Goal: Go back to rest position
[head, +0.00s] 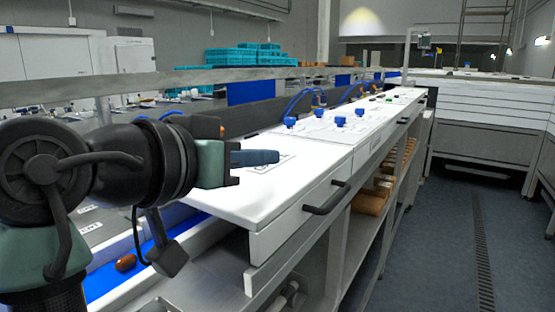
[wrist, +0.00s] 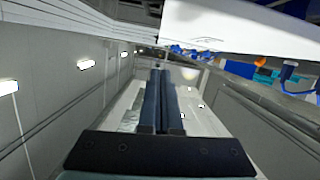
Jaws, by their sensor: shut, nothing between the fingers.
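My gripper (head: 262,157) shows in the head view at left centre, its dark blue fingers pointing right above the near end of the white worktop (head: 232,190). It is shut with nothing between the fingers. In the wrist view the two fingers of my gripper (wrist: 160,78) lie together, pointing up the picture. The wrist view looks past them at walls, ceiling and lights and appears tilted. My arm fills the left of the head view.
A brown date (head: 126,262) lies on a blue strip (head: 103,283) below my arm. Blue knobs (head: 340,121) stand farther along the worktop. A drawer handle (head: 327,198) juts from its front. Teal crates (head: 243,55) stand behind. The floor (head: 437,240) at right is clear.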

